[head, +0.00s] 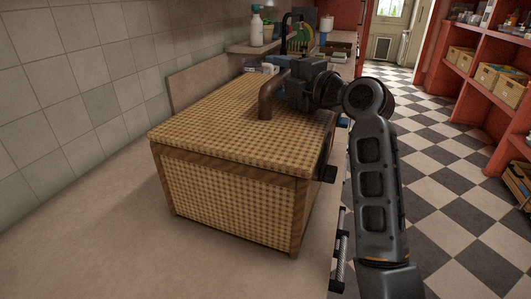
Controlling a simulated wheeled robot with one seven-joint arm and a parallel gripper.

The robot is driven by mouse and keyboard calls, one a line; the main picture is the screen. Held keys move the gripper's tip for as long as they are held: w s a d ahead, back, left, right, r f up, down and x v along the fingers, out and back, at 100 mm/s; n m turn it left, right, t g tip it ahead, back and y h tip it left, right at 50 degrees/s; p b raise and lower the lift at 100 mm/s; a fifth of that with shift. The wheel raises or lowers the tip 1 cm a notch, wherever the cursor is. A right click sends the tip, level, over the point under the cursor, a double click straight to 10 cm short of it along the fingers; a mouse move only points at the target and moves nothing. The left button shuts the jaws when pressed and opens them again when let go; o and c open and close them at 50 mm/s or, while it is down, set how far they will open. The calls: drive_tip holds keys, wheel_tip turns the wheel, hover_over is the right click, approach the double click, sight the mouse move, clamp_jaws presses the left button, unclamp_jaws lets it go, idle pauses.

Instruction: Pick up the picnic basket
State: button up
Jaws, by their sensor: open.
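The picnic basket (235,197) is a large woven, checked box with wooden edges and a closed lid, standing upright on the counter beside the tiled wall. Its brown curved handle (267,101) rises from the lid near the right side. My gripper (286,78) is at the handle, above the right part of the lid, and comes in from the right. It is open. Its fingers are dark and partly hidden, so I cannot tell whether they touch the handle or lie on both sides of it.
The pale counter (90,240) is bare in front and left of the basket. Behind the basket are a white bottle (256,27) and other kitchen items. Red shelves (480,75) with small crates stand at right, across an open checkered floor (450,190).

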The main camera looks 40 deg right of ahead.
drive_tip(key=shift+c, duration=0.2)
clamp_jaws()
idle(0.3)
idle(0.8)
drive_tip(key=shift+r, duration=0.15)
